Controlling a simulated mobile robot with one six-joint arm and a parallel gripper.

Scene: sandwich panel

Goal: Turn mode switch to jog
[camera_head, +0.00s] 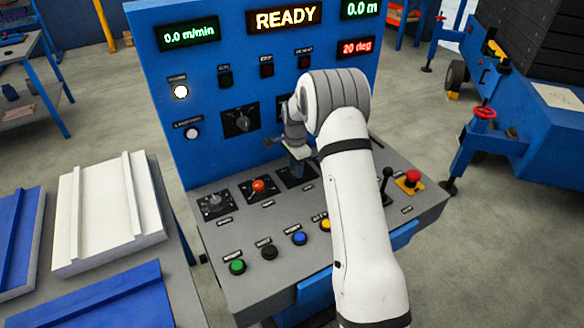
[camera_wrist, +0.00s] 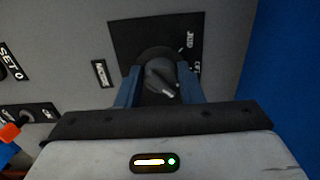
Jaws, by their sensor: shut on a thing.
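The mode switch (camera_wrist: 160,78) is a dark rotary knob on a black plate, with a MODE label (camera_wrist: 101,73) to its left in the wrist view. A JOG mark (camera_wrist: 190,41) is at the plate's upper right, and a second, partly cut-off mark lies below it. The knob's ridge slants from upper left to lower right, with a pale mark at its lower right end. My gripper (camera_wrist: 159,86) is shut on the knob, one blue finger on each side. In the head view my gripper (camera_head: 297,163) is over the console and mostly hides the switch.
A red-orange knob (camera_head: 258,186) and a grey dial (camera_head: 214,204) sit left of the gripper on the console. A black lever (camera_head: 386,182) and a red mushroom button (camera_head: 412,176) stand to the right. The blue upright panel (camera_head: 215,90) rises close behind.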

